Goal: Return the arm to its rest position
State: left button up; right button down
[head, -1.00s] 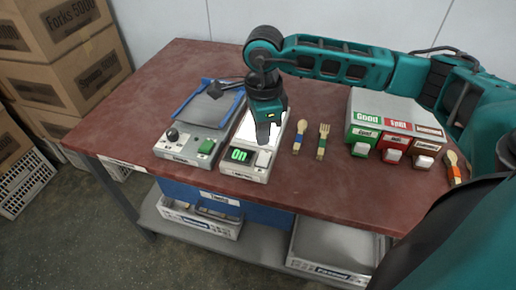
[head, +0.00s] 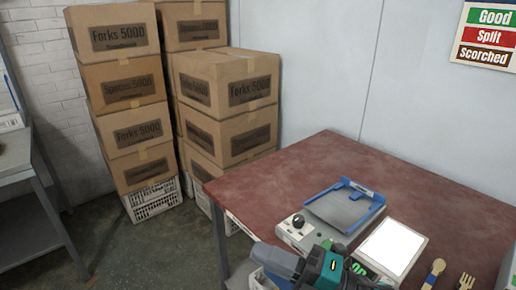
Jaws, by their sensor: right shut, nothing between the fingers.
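My right gripper (head: 278,262) is low in the picture, at the front edge of the red-brown table (head: 300,170). Its dark fingers point left and are shut on nothing. Its teal wrist hides part of the device fronts, including most of a green lit display (head: 361,269). My left gripper is not in view. Behind the right gripper stand a grey device with a blue-edged tray (head: 345,207) and a black knob (head: 298,221), and a device with a bright white panel (head: 392,247). A wooden spoon (head: 434,272) and a wooden fork (head: 466,282) lie to the right.
Stacked cardboard boxes (head: 225,100) stand on white crates (head: 152,198) left of the table. A grey metal bench (head: 25,200) is at the far left. A wall sign (head: 488,36) reads Good, Split, Scorched. The table's back left is clear.

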jog(key=w+d+f+m+t+h, duration=0.2)
jog(key=d+f+m+t+h, duration=0.8)
jog(key=m, duration=1)
jog(key=s+d+f+m+g+h, duration=0.3)
jog(key=s+f+m, duration=0.1)
jog(key=f, duration=0.3)
jog(key=s+d+f+m+g+h, duration=0.3)
jog(key=s+f+m+g+h, duration=0.1)
jog(key=s+f+m, duration=0.1)
notch_tip(320, 180, down, 3)
jog(key=shift+s+r, duration=0.15)
jog(key=shift+s, duration=0.4)
